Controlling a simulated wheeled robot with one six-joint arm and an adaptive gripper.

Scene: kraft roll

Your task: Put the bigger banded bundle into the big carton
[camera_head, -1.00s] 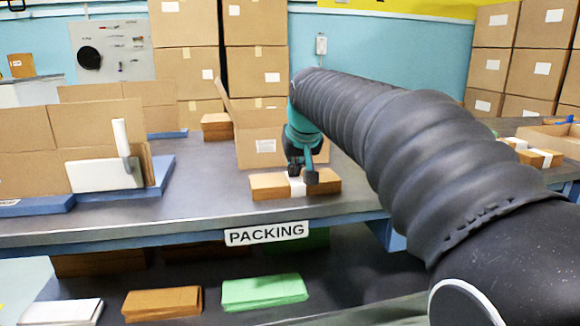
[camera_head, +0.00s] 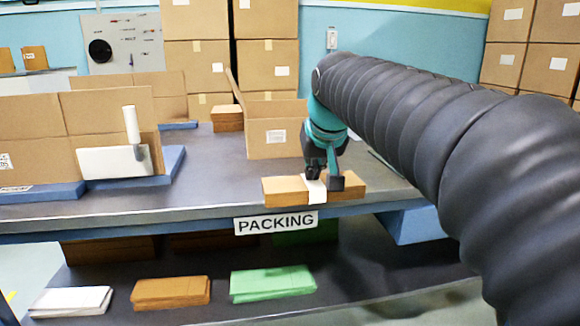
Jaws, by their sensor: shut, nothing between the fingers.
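A brown banded bundle (camera_head: 284,192) with a white band lies flat near the front edge of the packing table. It is the only banded bundle in view now, so I cannot compare sizes. My gripper (camera_head: 325,181) is shut and empty, pointing down right at the bundle's top near the band. I cannot tell whether it touches the bundle. The open carton (camera_head: 277,150), with a white label and raised flaps, stands just behind the bundle. My arm hides the right part of the table.
Stacked closed cartons (camera_head: 198,65) stand behind. White, brown and green paper stacks (camera_head: 272,283) lie on the lower shelf.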

